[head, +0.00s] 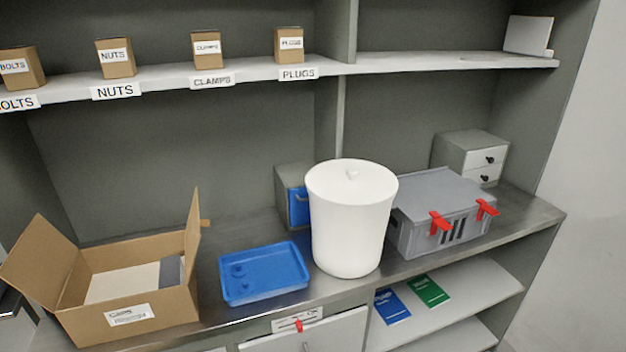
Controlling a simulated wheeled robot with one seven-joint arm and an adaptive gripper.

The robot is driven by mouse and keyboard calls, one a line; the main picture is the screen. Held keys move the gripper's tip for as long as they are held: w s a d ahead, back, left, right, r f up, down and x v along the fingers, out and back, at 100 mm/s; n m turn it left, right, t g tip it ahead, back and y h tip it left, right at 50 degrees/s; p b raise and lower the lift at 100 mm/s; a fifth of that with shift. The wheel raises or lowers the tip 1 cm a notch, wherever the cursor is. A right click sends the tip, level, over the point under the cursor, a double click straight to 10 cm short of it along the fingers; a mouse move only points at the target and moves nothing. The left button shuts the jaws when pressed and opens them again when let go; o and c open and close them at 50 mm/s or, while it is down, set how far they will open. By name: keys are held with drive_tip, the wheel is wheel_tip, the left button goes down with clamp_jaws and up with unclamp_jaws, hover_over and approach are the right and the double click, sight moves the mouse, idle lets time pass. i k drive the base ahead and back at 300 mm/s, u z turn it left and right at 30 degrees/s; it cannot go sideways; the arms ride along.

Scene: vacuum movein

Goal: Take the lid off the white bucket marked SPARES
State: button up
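A white bucket (348,232) stands upright on the metal counter, right of the middle. No SPARES marking shows on the side of the bucket that faces me. My gripper is not in view.
A blue tray (262,292) lies left of the bucket, and an open cardboard box (178,312) farther left. A grey crate with red latches (425,243) stands close on the right. Behind are a blue-fronted box (299,208) and a small drawer unit (468,150). Labelled boxes line the shelf above.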

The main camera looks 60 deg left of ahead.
sight(348, 183)
drive_tip(key=u, duration=1.55)
drive_tip(key=k, duration=0.5)
drive_tip(key=u, duration=3.2)
drive_tip(key=k, duration=0.95)
drive_tip(key=z, duration=1.7)
